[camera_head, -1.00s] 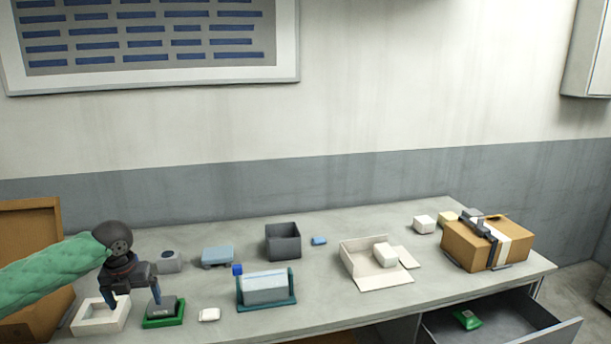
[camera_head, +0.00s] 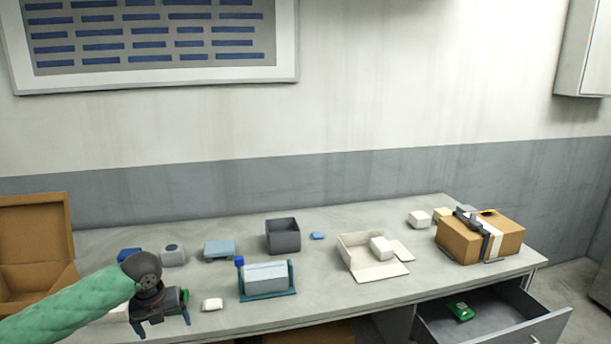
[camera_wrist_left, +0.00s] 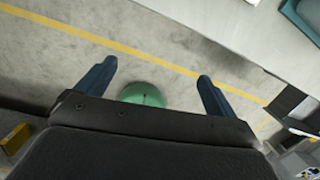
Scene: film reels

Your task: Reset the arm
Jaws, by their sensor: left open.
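My left gripper (camera_head: 160,326) is open and empty near the table's front left edge in the head view. Its blue fingers stand wide apart in the left wrist view (camera_wrist_left: 152,85), with the floor and a round green thing (camera_wrist_left: 143,95) showing beyond them. My green-sleeved left arm comes in from the lower left and hides part of the table there. My right gripper is not in view.
On the table (camera_head: 330,290) are a small white block (camera_head: 212,304), a teal holder (camera_head: 268,293), a grey bin (camera_head: 283,237), an open white box (camera_head: 357,262) and a cardboard box (camera_head: 467,240). An open drawer (camera_head: 490,318) juts out at the right.

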